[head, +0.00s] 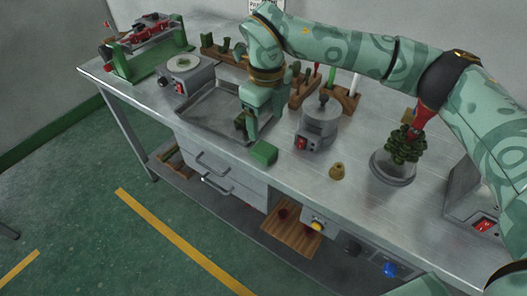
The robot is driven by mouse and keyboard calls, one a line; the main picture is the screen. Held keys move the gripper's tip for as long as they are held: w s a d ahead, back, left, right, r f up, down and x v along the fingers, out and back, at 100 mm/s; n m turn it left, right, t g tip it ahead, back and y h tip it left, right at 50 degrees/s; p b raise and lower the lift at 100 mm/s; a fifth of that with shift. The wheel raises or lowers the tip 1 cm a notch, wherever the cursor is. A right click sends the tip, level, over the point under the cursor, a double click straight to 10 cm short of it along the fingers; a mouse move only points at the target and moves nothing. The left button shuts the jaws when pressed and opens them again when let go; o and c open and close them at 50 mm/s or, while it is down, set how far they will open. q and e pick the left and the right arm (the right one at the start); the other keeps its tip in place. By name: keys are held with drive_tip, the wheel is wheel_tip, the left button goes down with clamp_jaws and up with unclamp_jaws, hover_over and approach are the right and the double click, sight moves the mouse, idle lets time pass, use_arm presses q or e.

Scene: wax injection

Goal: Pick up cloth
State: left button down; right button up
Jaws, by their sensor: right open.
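A small green pad (264,153), which looks like the folded cloth, lies on the metal bench near its front edge, right of a shallow metal tray. My right gripper (247,128) points down over the right part of the tray, a little behind and left of the green pad. It is open, and I see nothing held in it. Whether its fingertips touch the tray is hard to tell. My left gripper is out of view.
The metal tray (193,117) lies under the gripper. A glass dish with a green wax tree (402,150) is farther right. Tool racks line the back.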

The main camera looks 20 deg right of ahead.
hover_over(264, 148)
wheel_tip(264, 148, down, 4)
drive_tip(key=shift+w+f+b, duration=0.1)
drive_tip(key=shift+f+b, duration=0.15)
drive_tip(key=shift+b, duration=0.05)
drive_tip(key=shift+s+f, duration=0.2)
drive_tip(key=shift+f, duration=0.25)
wheel_tip(264, 148, down, 5)
drive_tip(key=shift+w+r+b, duration=0.15)
drive_tip(key=shift+b, duration=0.95)
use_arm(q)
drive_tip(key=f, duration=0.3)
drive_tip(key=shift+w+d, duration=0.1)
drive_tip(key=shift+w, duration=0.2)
use_arm(e)
drive_tip(key=shift+r, duration=0.1)
drive_tip(key=shift+c, duration=0.3)
drive_tip(key=c, duration=1)
